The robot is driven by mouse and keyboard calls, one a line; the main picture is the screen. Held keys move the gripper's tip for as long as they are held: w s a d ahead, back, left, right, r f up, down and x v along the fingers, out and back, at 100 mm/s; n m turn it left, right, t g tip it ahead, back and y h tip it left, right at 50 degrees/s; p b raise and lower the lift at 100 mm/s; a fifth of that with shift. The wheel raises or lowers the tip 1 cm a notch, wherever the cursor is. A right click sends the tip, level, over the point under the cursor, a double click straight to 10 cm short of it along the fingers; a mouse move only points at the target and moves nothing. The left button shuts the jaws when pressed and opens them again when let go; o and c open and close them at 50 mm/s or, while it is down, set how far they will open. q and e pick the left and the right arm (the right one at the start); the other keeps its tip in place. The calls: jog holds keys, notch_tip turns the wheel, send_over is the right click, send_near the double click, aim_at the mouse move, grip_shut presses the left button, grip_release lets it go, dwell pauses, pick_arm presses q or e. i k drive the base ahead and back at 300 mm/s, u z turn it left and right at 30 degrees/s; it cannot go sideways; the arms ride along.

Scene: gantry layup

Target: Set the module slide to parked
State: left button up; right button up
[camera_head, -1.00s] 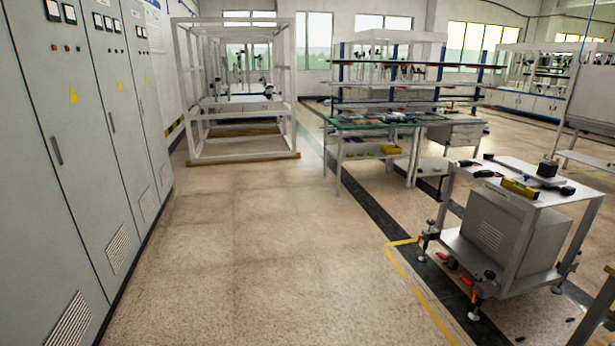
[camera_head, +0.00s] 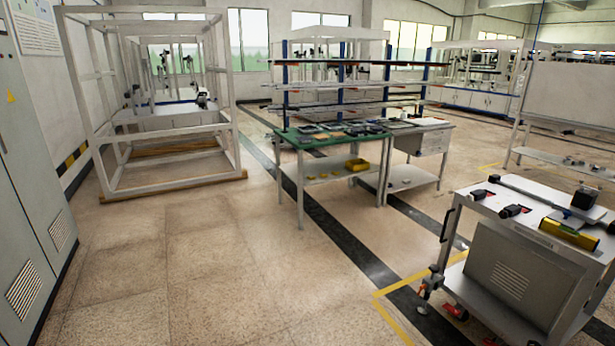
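I cannot make out a module slide for certain. A white gantry-like frame (camera_head: 236,135) stands on the floor at the back left, with dark and white equipment (camera_head: 203,98) inside it. A grey wheeled cart (camera_head: 530,232) stands at the lower right. On its top lie a yellow level-like tool (camera_head: 568,234), a dark block (camera_head: 584,198) and several small black devices (camera_head: 513,211). Neither of my grippers is in view.
Grey cabinets (camera_head: 30,200) line the left edge. A green-topped workbench (camera_head: 300,140) with small parts stands in the middle, with a yellow bin (camera_head: 357,164) on its lower shelf. The tiled floor (camera_head: 200,260) between cabinets and cart is open.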

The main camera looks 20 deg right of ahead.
aim_at(578, 202)
jog(key=z, duration=0.3)
jog(key=i, duration=2.05)
jog(key=z, duration=1.2)
jog(key=i, duration=1.2)
jog(key=z, duration=1.8)
jog(key=i, duration=1.1)
jog(key=z, duration=0.6)
